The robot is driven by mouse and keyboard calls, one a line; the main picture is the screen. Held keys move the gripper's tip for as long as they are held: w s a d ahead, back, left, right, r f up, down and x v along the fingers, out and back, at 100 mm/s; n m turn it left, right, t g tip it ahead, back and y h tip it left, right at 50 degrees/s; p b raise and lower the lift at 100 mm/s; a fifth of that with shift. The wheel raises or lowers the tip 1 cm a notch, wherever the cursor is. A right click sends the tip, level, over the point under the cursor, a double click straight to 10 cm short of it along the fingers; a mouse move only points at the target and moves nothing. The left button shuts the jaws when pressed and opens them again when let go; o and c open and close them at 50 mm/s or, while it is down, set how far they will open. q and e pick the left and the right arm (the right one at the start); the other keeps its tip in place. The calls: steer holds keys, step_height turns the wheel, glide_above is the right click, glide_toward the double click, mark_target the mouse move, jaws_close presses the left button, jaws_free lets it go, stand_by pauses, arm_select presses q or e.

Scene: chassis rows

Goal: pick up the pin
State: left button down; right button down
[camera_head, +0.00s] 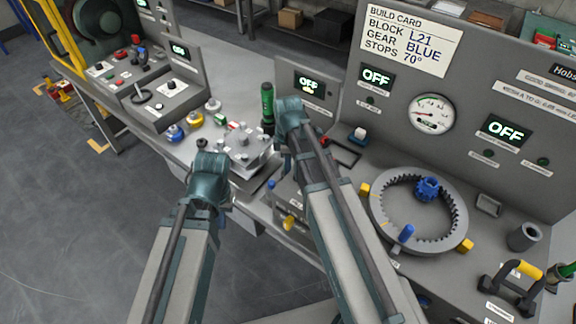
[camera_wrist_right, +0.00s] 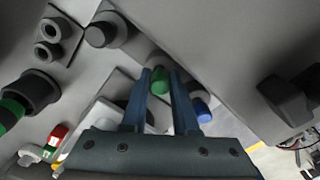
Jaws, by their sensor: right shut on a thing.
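In the right wrist view, my right gripper (camera_wrist_right: 161,76) has its two blue-grey fingers closed on either side of a green pin (camera_wrist_right: 159,86). The green pin's rounded end shows between the fingers; the rest of it is hidden. A blue pin (camera_wrist_right: 200,106) shows just beyond the right finger, and a small blue pin end (camera_head: 272,184) shows at the bench front in the head view.
A metal block fixture (camera_head: 245,150) stands between the arms. A green-handled tool (camera_head: 267,105) stands upright behind it. A ring gear (camera_head: 381,212) with a blue gear (camera_head: 428,188) lies to the right. A panel with gauge (camera_head: 431,114) rises behind. Blue and yellow knobs stand left.

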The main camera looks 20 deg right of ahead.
step_height(320, 180, up, 10)
steer(key=p, duration=0.9)
steer(key=shift+f, duration=0.2)
steer(key=shift+f, duration=0.1)
